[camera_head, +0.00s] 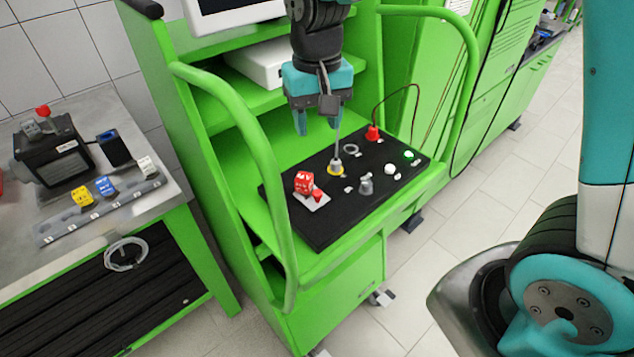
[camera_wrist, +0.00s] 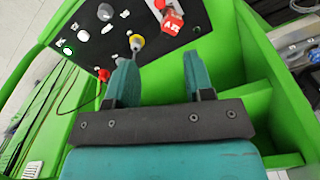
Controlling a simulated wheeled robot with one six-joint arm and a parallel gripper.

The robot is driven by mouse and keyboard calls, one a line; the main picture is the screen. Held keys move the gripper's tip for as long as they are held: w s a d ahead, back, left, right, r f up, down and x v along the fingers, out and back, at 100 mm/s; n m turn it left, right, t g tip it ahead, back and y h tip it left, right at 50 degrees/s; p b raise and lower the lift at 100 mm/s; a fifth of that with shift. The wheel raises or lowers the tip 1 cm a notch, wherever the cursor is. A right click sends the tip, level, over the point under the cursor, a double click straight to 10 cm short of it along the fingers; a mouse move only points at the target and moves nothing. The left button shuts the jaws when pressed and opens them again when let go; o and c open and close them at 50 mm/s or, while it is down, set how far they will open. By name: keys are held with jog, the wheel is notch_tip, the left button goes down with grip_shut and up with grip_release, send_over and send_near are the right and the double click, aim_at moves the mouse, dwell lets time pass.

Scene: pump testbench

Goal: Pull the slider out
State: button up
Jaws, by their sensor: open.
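A black control panel (camera_head: 326,222) carries several controls; none is clearly recognisable as the slider. A yellow-ringed fitting (camera_head: 336,167) with a thin metal stem is near its middle; it also shows in the wrist view (camera_wrist: 137,43). A red block (camera_head: 304,182) stands on a white plate at the left of the panel; it also shows in the wrist view (camera_wrist: 171,23). My gripper (camera_head: 318,124) is open and empty above the panel's back edge, its teal fingers apart. The fingers also show in the wrist view (camera_wrist: 160,62), short of the fitting and red block.
A grey knob (camera_head: 366,185), a white button (camera_head: 390,169), a lit green button (camera_head: 408,154) and a red plug (camera_head: 373,133) with a cable share the panel. Green curved rails (camera_head: 262,160) flank the bench. A metal table (camera_head: 88,213) stands at the left.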

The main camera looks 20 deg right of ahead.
aim_at(317, 192)
notch_tip(317, 192, down, 17)
jog(key=p, duration=0.3)
